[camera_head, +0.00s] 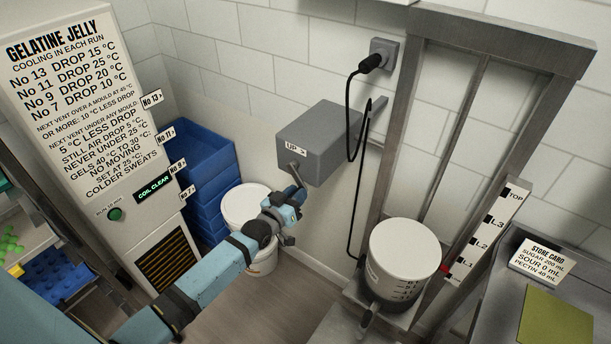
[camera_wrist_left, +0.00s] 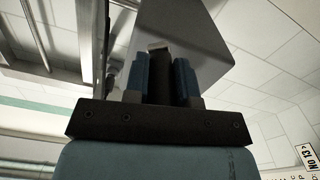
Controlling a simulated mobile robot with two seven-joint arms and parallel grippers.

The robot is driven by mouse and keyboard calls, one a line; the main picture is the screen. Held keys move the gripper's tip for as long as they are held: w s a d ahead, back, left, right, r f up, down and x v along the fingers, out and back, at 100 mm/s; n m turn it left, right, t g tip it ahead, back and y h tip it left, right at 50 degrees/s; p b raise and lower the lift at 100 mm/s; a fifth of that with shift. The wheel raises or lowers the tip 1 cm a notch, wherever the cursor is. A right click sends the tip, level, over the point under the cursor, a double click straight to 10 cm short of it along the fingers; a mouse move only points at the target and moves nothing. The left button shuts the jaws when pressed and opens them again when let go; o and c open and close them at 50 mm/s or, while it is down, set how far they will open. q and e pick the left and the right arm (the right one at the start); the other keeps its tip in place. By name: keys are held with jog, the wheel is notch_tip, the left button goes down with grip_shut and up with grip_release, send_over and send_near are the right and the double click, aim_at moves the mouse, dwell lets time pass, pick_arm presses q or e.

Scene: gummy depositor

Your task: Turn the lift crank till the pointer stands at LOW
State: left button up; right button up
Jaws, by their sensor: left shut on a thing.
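The grey lift box (camera_head: 322,140) with an "UP >" label is on the white wall. Its crank arm (camera_head: 297,174) reaches down from the box's lower front. My left gripper (camera_head: 297,196) is shut on the crank handle. In the left wrist view the handle (camera_wrist_left: 158,68) shows dark between the two blue fingers, below the grey box (camera_wrist_left: 185,35). The lift scale (camera_head: 487,235) reads TOP, L3, L2, L1 downward. The red pointer (camera_head: 445,269) is beside L1, near the scale's visible lower end. I see no LOW mark. A white pot (camera_head: 404,248) stands on the lift platform.
A white bucket (camera_head: 249,207) stands on the floor behind my left arm. Blue crates (camera_head: 198,150) are stacked beside the cooling cabinet (camera_head: 95,120). A black cable (camera_head: 352,200) hangs between box and lift frame. A counter with a store card (camera_head: 542,262) is at right.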

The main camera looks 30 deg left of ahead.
pick_arm(q)
jog(key=shift+s+d, duration=0.15)
jog(key=shift+d, duration=0.2)
pick_arm(e)
jog(key=shift+r, duration=0.15)
jog(key=shift+r, duration=0.15)
